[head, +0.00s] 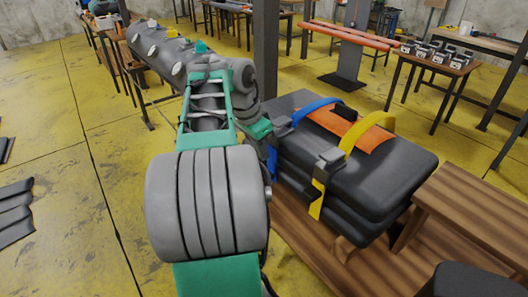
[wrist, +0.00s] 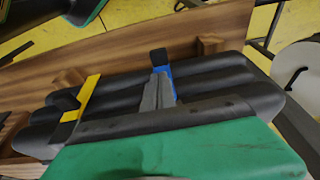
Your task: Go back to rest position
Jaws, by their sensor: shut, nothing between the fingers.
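My gripper (head: 284,122) is at the end of my green and grey arm, at the left side of a stack of dark folded bundles (head: 395,180). In the wrist view, the grey fingers of my gripper (wrist: 156,92) are together and empty. They appear in front of a blue strap (wrist: 165,69), which also shows in the head view (head: 314,106). I cannot tell whether they touch it. A yellow strap (head: 352,140) with a grey buckle (head: 330,158) also goes around the stack. An orange sheet (head: 362,136) lies on top.
The stack rests on a wooden surface (head: 300,225). A wooden bench (head: 480,205) is at the right. A dark post (head: 265,50) stands behind the arm. A small table (head: 440,62) with several devices is at the back right.

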